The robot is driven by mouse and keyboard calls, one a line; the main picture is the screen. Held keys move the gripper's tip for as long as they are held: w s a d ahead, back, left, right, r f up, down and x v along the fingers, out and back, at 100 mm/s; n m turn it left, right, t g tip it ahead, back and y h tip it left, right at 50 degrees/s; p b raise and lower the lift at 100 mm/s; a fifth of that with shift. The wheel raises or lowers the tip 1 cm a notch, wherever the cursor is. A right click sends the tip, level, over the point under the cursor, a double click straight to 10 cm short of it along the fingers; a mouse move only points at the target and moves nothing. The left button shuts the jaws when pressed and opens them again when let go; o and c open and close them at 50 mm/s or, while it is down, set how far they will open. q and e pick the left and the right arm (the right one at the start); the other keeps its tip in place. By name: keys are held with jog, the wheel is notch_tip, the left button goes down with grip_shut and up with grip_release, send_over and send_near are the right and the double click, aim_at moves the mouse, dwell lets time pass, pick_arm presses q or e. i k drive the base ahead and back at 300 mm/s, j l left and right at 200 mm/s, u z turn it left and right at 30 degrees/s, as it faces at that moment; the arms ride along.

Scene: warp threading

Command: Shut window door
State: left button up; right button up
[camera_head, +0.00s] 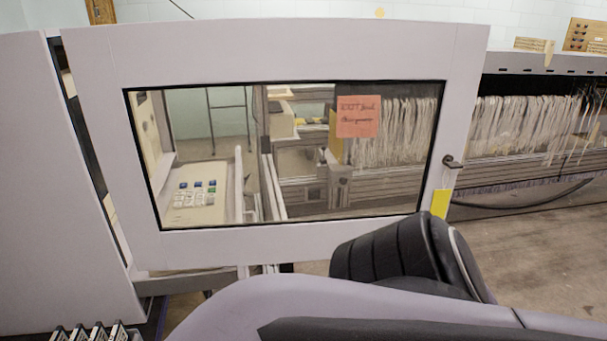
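The window door (270,50) is a white panel with a large black-edged glass pane, filling the middle of the head view. A dark handle (452,161) sits on its right edge, with a yellow tag (440,203) below it. An orange-red note (358,116) is on the pane. A narrow dark gap runs between the door's left edge and the white panel beside it. My arm crosses the bottom right, its black padded part overlapping the door's lower right corner; I cannot tell whether it touches. Neither gripper shows.
A large white panel (50,200) stands at the left. Rows of pale threads (525,125) hang in the machine at the right. A control panel with buttons (198,195) shows through the glass. Bare floor (540,245) lies at the right.

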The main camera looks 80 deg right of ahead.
aim_at(106, 63)
jog(key=z, duration=2.25)
